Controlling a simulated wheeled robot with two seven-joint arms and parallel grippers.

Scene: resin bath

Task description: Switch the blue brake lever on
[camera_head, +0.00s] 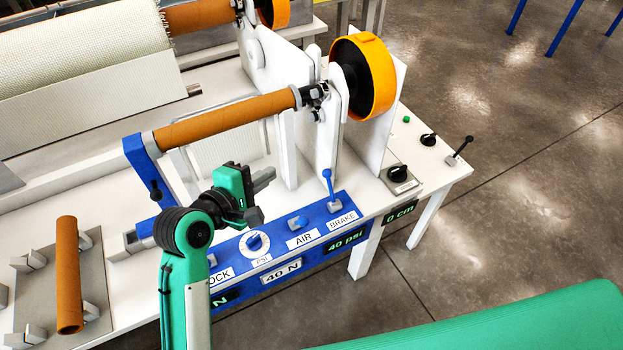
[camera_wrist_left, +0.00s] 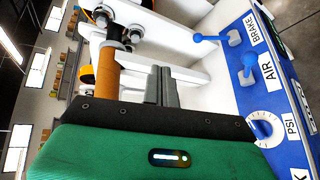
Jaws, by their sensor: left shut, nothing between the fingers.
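The blue brake lever (camera_head: 328,183) stands up from its grey mount on the blue control panel (camera_head: 228,254), above the BRAKE label (camera_head: 342,220). It shows in the left wrist view at the upper right (camera_wrist_left: 208,37), its knob pointing left. My left gripper (camera_head: 264,179) is over the table, to the left of the lever and apart from it. Its grey fingers (camera_wrist_left: 162,86) are together and empty in the left wrist view. My right gripper is in neither view.
The blue AIR lever (camera_wrist_left: 248,68) and PSI dial (camera_head: 254,243) sit beside the brake lever. White upright plates (camera_head: 325,140) and an orange wheel (camera_head: 372,80) stand behind it. A brown roller (camera_head: 225,121) lies beyond my gripper.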

